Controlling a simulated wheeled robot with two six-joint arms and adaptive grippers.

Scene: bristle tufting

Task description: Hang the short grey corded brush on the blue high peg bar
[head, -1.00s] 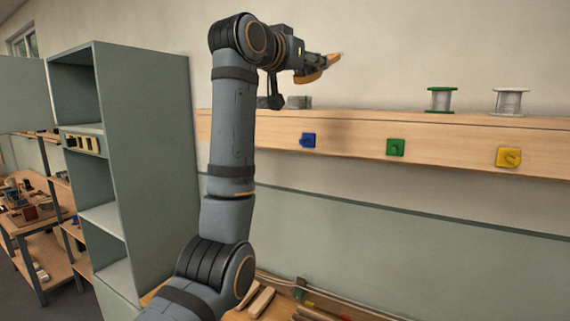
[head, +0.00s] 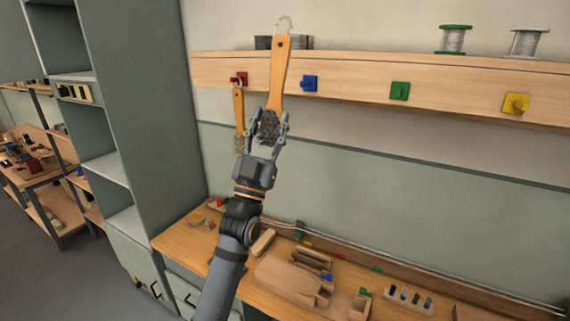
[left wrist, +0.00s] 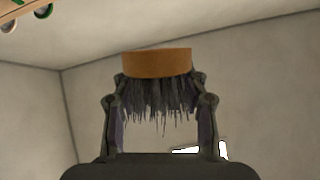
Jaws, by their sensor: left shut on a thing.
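My left gripper (head: 268,127) is shut on the grey-bristled brush (head: 278,75), gripping its bristle end. The orange wooden handle points up, with a pale cord loop (head: 285,24) at its top. In the left wrist view the brush's orange wood (left wrist: 158,62) and dark grey bristles (left wrist: 158,98) show between the fingers. The blue peg (head: 309,83) sits on the high wooden bar (head: 350,85), just right of the handle in the head view, with nothing on it. The brush looks nearer to me than the bar. My right gripper is not in view.
Another brush (head: 238,105) hangs from the red peg (head: 238,78), left of the held one. A green peg (head: 400,91) and yellow peg (head: 516,103) are bare. Spools (head: 454,40) stand above the bar. A tall grey-green cabinet (head: 140,90) stands left; a cluttered bench (head: 180,240) lies below.

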